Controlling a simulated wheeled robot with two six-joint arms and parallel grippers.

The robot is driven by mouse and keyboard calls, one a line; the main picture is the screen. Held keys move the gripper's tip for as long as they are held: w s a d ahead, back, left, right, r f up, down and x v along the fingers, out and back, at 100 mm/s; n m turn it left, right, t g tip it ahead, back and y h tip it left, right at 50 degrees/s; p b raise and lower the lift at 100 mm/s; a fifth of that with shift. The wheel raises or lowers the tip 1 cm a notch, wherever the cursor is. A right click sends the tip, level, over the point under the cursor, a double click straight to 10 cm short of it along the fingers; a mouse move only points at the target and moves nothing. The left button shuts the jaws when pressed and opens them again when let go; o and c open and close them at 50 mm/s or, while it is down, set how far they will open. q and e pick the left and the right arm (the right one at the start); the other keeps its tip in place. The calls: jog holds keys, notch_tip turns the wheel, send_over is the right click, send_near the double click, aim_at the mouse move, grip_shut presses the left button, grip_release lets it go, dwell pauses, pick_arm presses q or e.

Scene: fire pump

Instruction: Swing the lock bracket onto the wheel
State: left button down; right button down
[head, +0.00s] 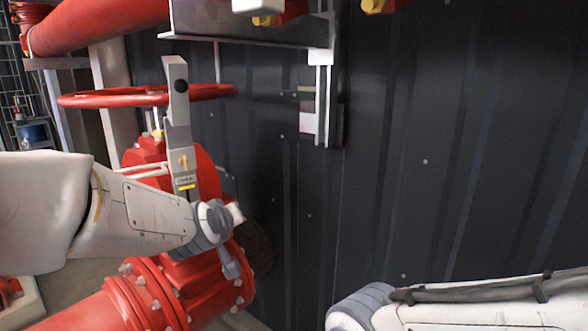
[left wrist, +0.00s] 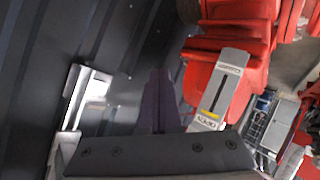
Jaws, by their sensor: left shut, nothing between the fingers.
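The red handwheel (head: 105,100) lies about level at the upper left of the head view. The lock bracket (head: 178,125), a grey upright bar with a dark hole near its top and a yellow mark low down, crosses in front of the wheel rim. I cannot tell whether they touch. In the left wrist view the bracket (left wrist: 222,88) is a slotted grey plate with lettering, right of my left gripper (left wrist: 160,75). That gripper's dark fingers are shut and empty, apart from the bracket. In the head view they are not clearly visible. My right gripper is out of view.
Red valve body (head: 205,175) and flanged pipe (head: 130,300) stand below and behind my left arm. A dark ribbed wall (head: 440,130) fills the right side. A metal wall support (head: 322,110) juts out right of the wheel. Space before the wall is mostly clear.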

pick_arm(q)
jog(key=s+a+f+m+g, duration=0.3)
jog(key=s+f+g, duration=0.2)
jog(key=s+f, duration=0.5)
jog(key=s+a+f+m+g, duration=0.25)
jog(key=s+f+g, duration=0.25)
jog(key=s+f, duration=0.5)
jog(key=s+d+r+m+g, duration=0.1)
jog(key=s+d+r+m, duration=0.1)
jog(key=s+d, duration=0.4)
jog(key=s+d+r+m+g+b, duration=0.1)
jog(key=s+d+r+m, duration=0.1)
jog(key=s+d+m, duration=0.3)
jog(key=shift+s+d+r, duration=0.4)
jog(key=shift+s+d, duration=0.55)
jog(key=shift+d, duration=0.25)
jog(key=c, duration=1.1)
grip_release()
jog(key=shift+s+d+r+g, duration=0.1)
jog(key=shift+s+d+g, duration=0.05)
jog(key=shift+s+g, duration=0.2)
jog(key=o, duration=0.3)
jog(key=shift+s, duration=0.15)
